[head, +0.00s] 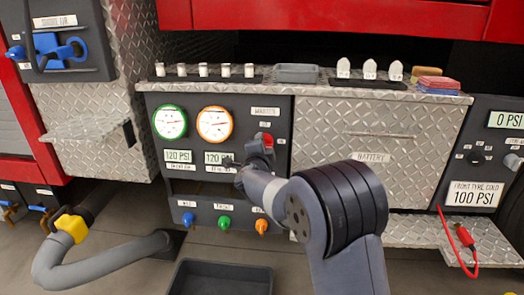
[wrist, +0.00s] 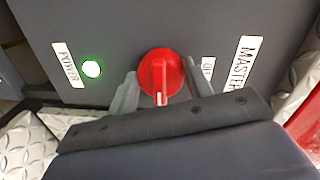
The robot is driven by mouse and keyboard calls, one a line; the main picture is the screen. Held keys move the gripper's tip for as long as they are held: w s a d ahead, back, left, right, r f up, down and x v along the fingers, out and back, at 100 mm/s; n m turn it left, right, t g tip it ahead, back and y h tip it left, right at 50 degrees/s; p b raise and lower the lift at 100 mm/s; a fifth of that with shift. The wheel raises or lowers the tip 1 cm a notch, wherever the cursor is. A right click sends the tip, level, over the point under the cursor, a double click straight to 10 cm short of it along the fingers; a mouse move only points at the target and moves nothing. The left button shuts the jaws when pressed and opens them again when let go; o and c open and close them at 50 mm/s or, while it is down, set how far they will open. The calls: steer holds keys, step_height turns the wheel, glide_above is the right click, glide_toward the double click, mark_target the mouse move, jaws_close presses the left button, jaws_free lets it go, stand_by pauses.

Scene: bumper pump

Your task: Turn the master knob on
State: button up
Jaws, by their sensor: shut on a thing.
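The red master knob (wrist: 161,72) sits on the dark panel, with its raised grip and white mark pointing toward the bottom of the wrist view. A "MASTER" label (wrist: 242,63) and an "OFF" label (wrist: 208,69) are to its right there. A green light (wrist: 92,69) beside a "POWER" label (wrist: 68,64) is lit. My gripper (wrist: 160,84) has a finger on either side of the knob and is shut on it. In the head view my gripper (head: 257,150) is at the panel, partly hiding the knob (head: 267,140).
Two round gauges (head: 194,123) are left of the knob. Blue, green and orange knobs (head: 224,222) line the panel below. A battery compartment door (head: 370,135) is to the right. A grey tray (head: 297,73) and small items stand on the ledge above.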

stand_by(0.4)
steer(key=o, duration=1)
steer(key=s, duration=0.3)
steer(key=s+p, duration=0.1)
steer(key=s, duration=0.3)
steer(key=s+p, duration=0.1)
steer(key=s, duration=0.2)
steer(key=shift+s+a+r, duration=0.15)
steer(key=shift+s+r, duration=0.25)
